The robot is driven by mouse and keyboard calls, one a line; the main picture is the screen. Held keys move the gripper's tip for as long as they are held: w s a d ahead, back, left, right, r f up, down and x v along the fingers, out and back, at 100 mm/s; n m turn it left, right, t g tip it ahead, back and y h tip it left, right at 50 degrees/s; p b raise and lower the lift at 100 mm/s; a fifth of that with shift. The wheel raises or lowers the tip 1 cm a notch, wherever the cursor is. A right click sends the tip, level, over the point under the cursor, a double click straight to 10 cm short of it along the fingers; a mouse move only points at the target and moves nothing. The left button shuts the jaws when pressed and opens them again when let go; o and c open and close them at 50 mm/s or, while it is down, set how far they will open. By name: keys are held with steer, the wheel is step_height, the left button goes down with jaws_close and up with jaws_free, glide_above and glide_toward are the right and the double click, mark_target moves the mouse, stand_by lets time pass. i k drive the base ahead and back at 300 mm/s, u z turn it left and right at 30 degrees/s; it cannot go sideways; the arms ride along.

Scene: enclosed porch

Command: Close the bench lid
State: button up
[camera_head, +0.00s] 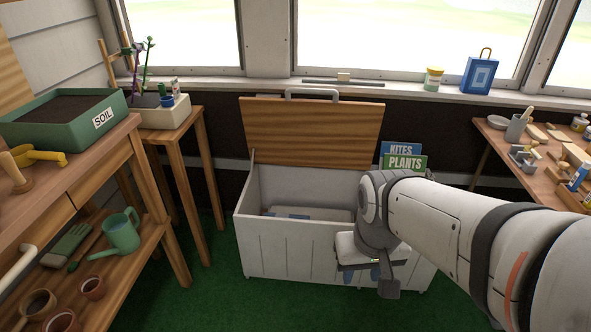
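The bench (285,247) is a white panelled box on the green floor under the window. Its wooden lid (312,128) stands raised at the back, leaning toward the wall, with a grey handle (312,92) along its top edge. The inside is open, and a pale, partly blue item (310,213) lies in it. My arm reaches in from the right, and my gripper (372,278) appears in front of the bench's right front side, pointing down. It is apart from the lid. Whether its fingers are open or shut is unclear.
Books labelled KITES (400,149) and PLANTS (405,163) show at the bench's right rear, partly behind my arm. A potting table (75,190) with a soil tray (62,118) stands at left. A cluttered table (500,150) stands at right. Green floor (215,295) is clear before the bench.

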mark_target(334, 134)
steer(key=z, duration=0.05)
steer(key=i, duration=1.45)
steer(key=u, duration=0.05)
